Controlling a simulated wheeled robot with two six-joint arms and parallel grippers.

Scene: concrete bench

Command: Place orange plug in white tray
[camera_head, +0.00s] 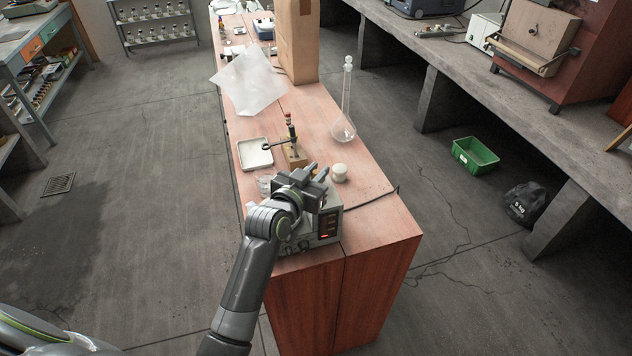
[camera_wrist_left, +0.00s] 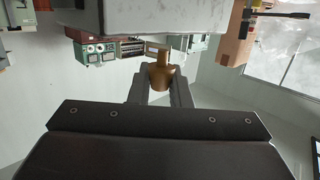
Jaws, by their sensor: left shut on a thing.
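My left gripper (camera_head: 316,172) is above the near end of the red-brown bench, over a grey instrument box. In the left wrist view it is shut on a brownish-orange stepped plug (camera_wrist_left: 161,74), held between the two fingertips. In the head view the plug is hidden or too small to make out. The white tray (camera_head: 255,153) is shallow and square. It lies empty on the bench's left edge, to the left of and beyond the gripper. My right gripper is not in view.
A wooden stand (camera_head: 295,154) with an upright rod is right of the tray. A round white item (camera_head: 340,172) is beside the gripper. The grey instrument box (camera_head: 326,224) is below it. A long-necked glass flask (camera_head: 344,128), white sheet (camera_head: 249,82) and cardboard box (camera_head: 298,45) are farther back.

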